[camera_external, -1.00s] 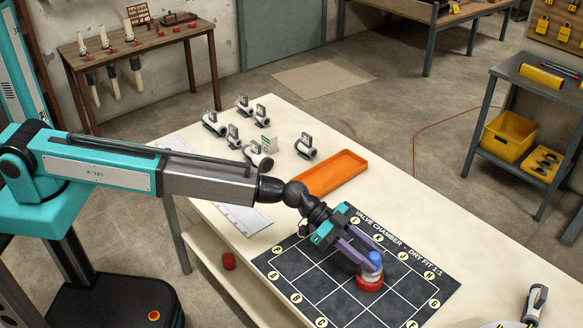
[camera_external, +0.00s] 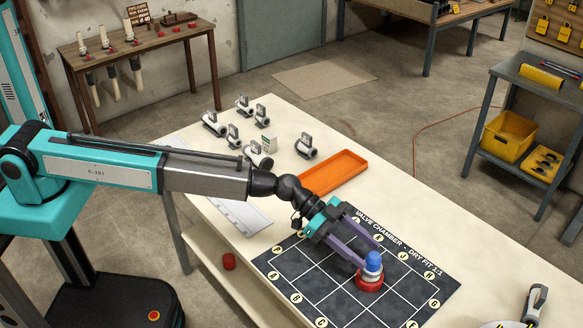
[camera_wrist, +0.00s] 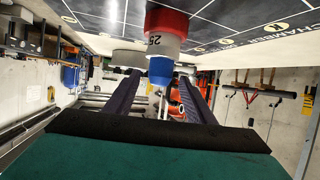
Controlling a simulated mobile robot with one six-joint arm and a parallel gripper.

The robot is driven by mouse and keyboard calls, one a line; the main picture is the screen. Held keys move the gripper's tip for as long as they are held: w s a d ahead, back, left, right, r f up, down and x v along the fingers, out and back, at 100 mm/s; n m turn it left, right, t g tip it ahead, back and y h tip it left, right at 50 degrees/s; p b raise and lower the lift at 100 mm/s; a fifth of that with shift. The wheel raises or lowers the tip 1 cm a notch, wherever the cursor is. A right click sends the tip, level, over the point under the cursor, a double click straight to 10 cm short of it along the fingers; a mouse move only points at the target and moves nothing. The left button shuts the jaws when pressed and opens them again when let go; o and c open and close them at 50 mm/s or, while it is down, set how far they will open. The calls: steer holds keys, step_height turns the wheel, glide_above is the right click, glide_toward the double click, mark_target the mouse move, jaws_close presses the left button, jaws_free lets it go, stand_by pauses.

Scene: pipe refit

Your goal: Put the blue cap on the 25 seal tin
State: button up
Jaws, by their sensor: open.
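The 25 seal tin (camera_external: 369,281), red below with a white upper part, stands on the dark grid mat. In the wrist view the tin (camera_wrist: 166,22) shows upside down with "25" on its white band. The blue cap (camera_external: 373,261) sits on top of the tin, upright and seemingly in contact with it. The cap (camera_wrist: 161,71) also shows in the wrist view, against the tin's white end. My gripper (camera_external: 369,255) is open, its two purple fingers spread on either side of the cap, with gaps visible in the wrist view.
The grid mat (camera_external: 312,283) lies on the pale workbench (camera_external: 285,120). An orange tray (camera_external: 332,173) and several grey-white pipe fittings (camera_external: 257,155) are behind it. A white fitting (camera_external: 535,303) stands at the right front. The mat around the tin is clear.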

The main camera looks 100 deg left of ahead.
steer(key=b+v, duration=0.2)
steer(key=v, duration=0.7)
steer(key=shift+s+a+b, duration=0.15)
steer(key=shift+s+b, duration=0.1)
steer(key=shift+b, duration=0.15)
stand_by(0.4)
